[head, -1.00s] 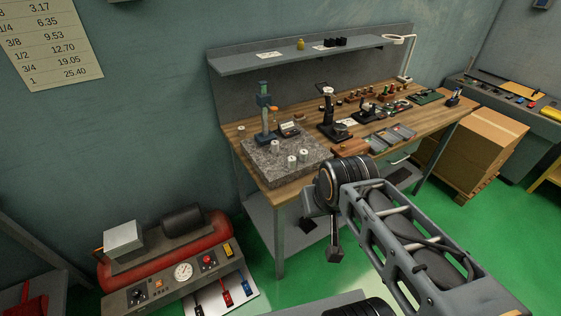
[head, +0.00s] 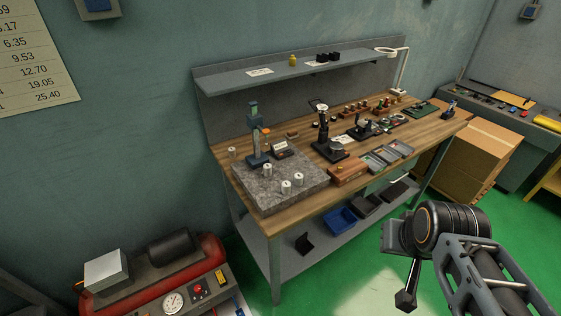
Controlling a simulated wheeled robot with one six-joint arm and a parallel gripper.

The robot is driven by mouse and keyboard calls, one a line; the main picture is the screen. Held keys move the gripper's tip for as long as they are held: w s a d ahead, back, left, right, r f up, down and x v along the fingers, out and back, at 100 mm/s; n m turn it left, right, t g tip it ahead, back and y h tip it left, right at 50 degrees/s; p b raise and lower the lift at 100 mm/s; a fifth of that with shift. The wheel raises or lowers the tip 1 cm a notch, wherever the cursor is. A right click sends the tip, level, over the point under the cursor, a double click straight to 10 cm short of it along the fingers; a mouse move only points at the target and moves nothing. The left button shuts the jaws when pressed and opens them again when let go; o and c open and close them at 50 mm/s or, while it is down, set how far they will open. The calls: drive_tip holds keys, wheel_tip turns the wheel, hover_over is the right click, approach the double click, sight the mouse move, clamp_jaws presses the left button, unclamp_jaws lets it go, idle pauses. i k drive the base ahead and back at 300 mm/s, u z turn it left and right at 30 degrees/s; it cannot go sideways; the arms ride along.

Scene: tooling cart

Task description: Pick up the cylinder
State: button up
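Several small silver cylinders show in the head view. Three stand on the grey granite plate (head: 262,199): one near the stand (head: 267,170), one at the front (head: 286,187) and one to its right (head: 299,179). Another small cylinder (head: 232,152) stands on the wood at the bench's left end. Which one the task means, I cannot tell. My gripper (head: 405,299) hangs at the lower right, in front of the bench and well apart from the cylinders. It is dark and small here, and its fingers cannot be made out.
A blue-topped gauge stand (head: 258,135) and small indicator box (head: 281,146) are at the plate's back. A wooden box (head: 348,171) and black stand (head: 327,138) lie right of it. A shelf (head: 300,72) overhangs the bench's rear. A red compressor (head: 205,255) is lower left.

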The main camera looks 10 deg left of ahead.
sight(268, 167)
drive_tip(key=i, duration=0.6)
drive_tip(key=u, duration=2.65)
drive_tip(key=i, duration=0.5)
